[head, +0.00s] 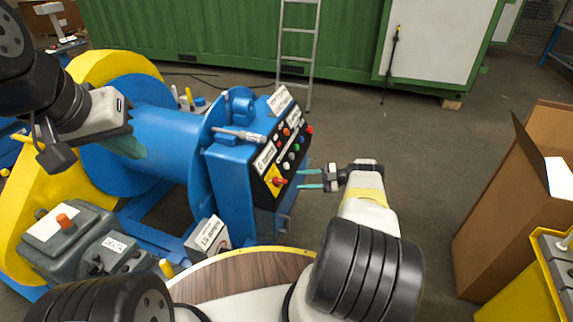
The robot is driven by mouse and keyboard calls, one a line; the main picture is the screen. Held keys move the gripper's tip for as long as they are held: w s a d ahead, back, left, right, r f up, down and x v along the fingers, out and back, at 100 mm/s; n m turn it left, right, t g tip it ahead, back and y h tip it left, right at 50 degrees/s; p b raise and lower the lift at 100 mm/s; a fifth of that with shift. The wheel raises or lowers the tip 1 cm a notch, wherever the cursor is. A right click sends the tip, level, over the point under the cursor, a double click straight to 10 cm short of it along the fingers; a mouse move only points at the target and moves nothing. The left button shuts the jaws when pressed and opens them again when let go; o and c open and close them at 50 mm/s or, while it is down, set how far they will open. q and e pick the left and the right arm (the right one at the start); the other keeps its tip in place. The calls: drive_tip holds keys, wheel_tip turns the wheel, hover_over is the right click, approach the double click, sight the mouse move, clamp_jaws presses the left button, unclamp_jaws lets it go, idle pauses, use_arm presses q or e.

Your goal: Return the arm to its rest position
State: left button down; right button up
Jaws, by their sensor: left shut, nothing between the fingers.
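My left gripper (136,150) comes in from the left above the blue drum of the machine (155,120). Its teal fingers are shut with nothing between them, pointing down and to the right. My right gripper (300,180) is open and empty. Its two teal fingers point left toward the control panel (268,170), just right of the red knob on its yellow plate (279,181). From this view I cannot tell the exact gap between the fingertips and the panel.
A grey box with an orange button (66,221) stands at lower left. A wooden round top (240,277) is in front of me. An open cardboard box (515,205) and a yellow bin (520,300) stand at right. A ladder (297,50) leans at the green container (200,45). The floor at centre right is clear.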

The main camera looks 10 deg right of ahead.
drive_tip(key=shift+d, duration=0.1)
idle(0.3)
